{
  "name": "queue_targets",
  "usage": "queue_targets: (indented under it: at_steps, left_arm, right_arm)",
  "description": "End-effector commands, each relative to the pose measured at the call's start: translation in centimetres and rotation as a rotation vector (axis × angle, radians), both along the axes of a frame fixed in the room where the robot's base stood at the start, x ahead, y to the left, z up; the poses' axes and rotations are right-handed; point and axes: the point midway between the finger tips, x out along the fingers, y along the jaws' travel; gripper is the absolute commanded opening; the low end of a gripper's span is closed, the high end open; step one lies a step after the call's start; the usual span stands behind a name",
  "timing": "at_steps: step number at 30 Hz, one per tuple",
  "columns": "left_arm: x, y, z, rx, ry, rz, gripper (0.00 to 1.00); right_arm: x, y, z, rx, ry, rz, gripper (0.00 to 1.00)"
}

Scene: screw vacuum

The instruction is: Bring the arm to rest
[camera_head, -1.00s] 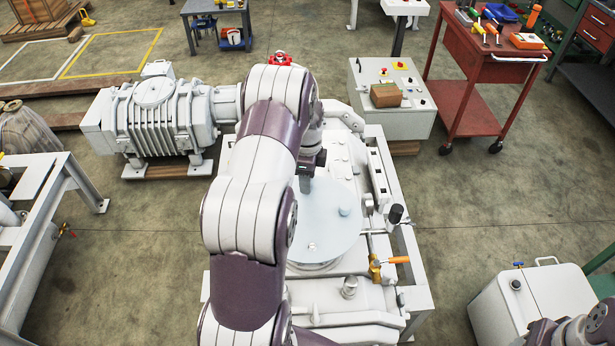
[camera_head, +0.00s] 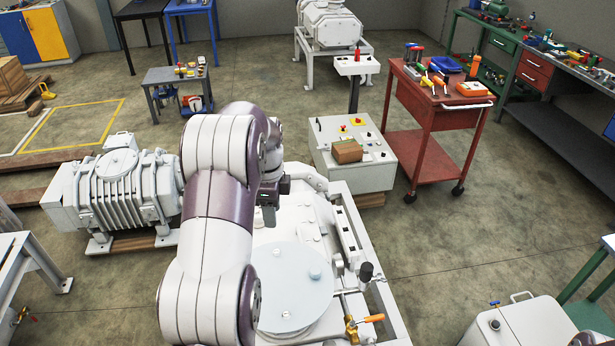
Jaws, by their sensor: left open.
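My left arm comes in from the bottom left and reaches over the white vacuum machine (camera_head: 300,225). My left gripper (camera_head: 268,215) points down beside the upper edge of the round pale cover plate (camera_head: 290,285). It is open, with a gap visible between it and the plate; I see nothing held in it. The plate lies flat on the machine and has a small knob on it. A brass valve with an orange handle (camera_head: 372,319) sits at the machine's lower right. My right gripper is not in view.
A grey-white control box (camera_head: 352,160) with a brown block on it stands behind the machine. A red tool cart (camera_head: 440,105) stands to its right. A ribbed white pump (camera_head: 115,190) is at left. A white canister (camera_head: 525,322) is at lower right. Floor between is clear.

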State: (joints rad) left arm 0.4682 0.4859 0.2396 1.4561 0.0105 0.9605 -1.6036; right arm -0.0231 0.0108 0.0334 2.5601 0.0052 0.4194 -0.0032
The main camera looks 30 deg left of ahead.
Motion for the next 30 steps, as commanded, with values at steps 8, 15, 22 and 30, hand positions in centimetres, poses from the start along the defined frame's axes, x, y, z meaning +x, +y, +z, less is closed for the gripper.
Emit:
queue_targets:
  at_steps: [8, 15, 22, 30]
  left_arm:
    - [0.4, 0.2, 0.0, 0.009, -0.021, 0.143, 0.46]
    - [-5.5, -7.0, -4.6, -0.005, -0.042, 0.999, 0.46]
    - [-15.5, -18.1, -6.7, -0.044, -0.071, 1.218, 0.46]
    - [-16.5, -19.1, -6.8, -0.046, -0.073, 1.176, 0.46]
  right_arm:
    - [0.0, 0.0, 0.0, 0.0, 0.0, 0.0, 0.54]
    - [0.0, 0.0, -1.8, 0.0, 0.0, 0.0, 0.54]
    - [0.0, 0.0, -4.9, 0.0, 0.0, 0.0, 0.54]
    - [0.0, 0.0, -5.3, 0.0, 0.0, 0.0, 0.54]
